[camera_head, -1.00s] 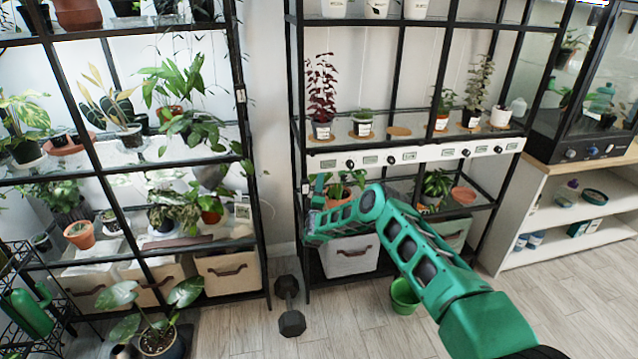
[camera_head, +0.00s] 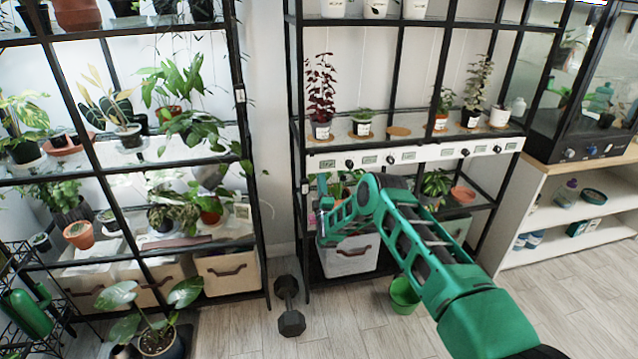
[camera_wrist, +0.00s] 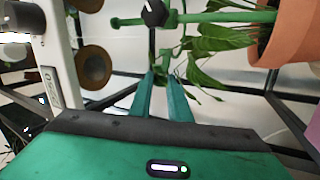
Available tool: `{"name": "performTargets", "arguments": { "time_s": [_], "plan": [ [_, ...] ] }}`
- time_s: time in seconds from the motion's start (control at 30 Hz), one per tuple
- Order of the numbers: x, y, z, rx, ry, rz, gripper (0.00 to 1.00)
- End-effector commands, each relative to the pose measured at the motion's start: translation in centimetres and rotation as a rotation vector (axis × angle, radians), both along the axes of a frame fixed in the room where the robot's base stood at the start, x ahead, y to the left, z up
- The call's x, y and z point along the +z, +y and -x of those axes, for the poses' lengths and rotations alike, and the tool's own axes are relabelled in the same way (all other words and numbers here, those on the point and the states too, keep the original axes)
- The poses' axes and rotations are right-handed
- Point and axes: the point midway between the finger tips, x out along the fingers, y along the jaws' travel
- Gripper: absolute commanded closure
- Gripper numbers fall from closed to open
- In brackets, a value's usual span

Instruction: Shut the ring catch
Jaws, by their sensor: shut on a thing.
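A green bar with a dark knob (camera_wrist: 153,12) runs across the top of the wrist view. A short green stem (camera_wrist: 166,45) comes down from it towards my fingertips; this appears to be the ring catch, but its ring shape cannot be made out. My gripper (camera_wrist: 163,73) has its two teal fingers drawn together at the tips, shut on the lower end of that green part. In the head view my gripper (camera_head: 324,208) is at the front of the right rack, under the white strip. The green part (camera_head: 322,184) stands upright just above it. Whether the catch is closed is unclear.
A terracotta pot (camera_wrist: 294,35) with long leaves is close on the right in the wrist view. The white strip (camera_wrist: 62,60) and rack posts are close by. A fabric bin (camera_head: 349,257) is below. A dumbbell (camera_head: 289,305) and green bucket (camera_head: 404,296) are on the floor.

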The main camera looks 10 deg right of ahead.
Motion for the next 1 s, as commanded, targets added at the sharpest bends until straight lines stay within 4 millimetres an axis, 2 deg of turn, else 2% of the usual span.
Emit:
{"name": "performTargets", "arguments": {
  "time_s": [0.4, 1.0],
  "plan": [
    [-0.5, -1.4, 1.2, 0.301, 0.009, 0.005, 1.00],
    [-0.5, -4.0, 1.9, 0.727, 0.008, 0.003, 1.00]
  ]
}}
